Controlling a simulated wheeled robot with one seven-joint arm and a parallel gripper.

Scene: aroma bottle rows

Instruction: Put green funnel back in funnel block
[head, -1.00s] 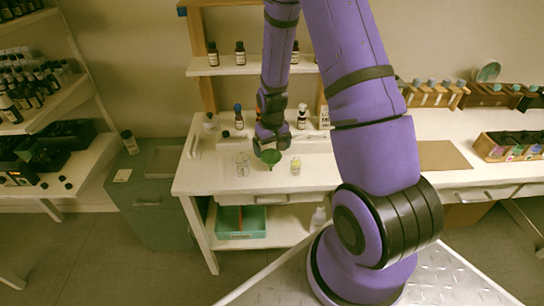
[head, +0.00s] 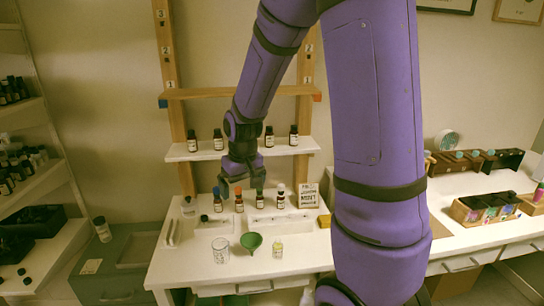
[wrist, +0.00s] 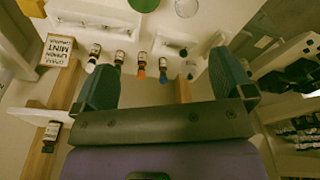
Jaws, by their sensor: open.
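My gripper (head: 238,190) is open and empty, above and behind the funnel, near the row of dropper bottles. Its two fingers are spread in the wrist view (wrist: 163,62). I cannot tell for sure which object is the funnel block; wooden racks with teal round tops (head: 470,163) stand on the right-hand bench.
Several capped bottles stand behind the white trays (head: 285,226), beside a mint sign (head: 309,196). A shelf (head: 205,152) with more bottles is close to my gripper. My arm hides part of the right side. The worktop's front left is clear.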

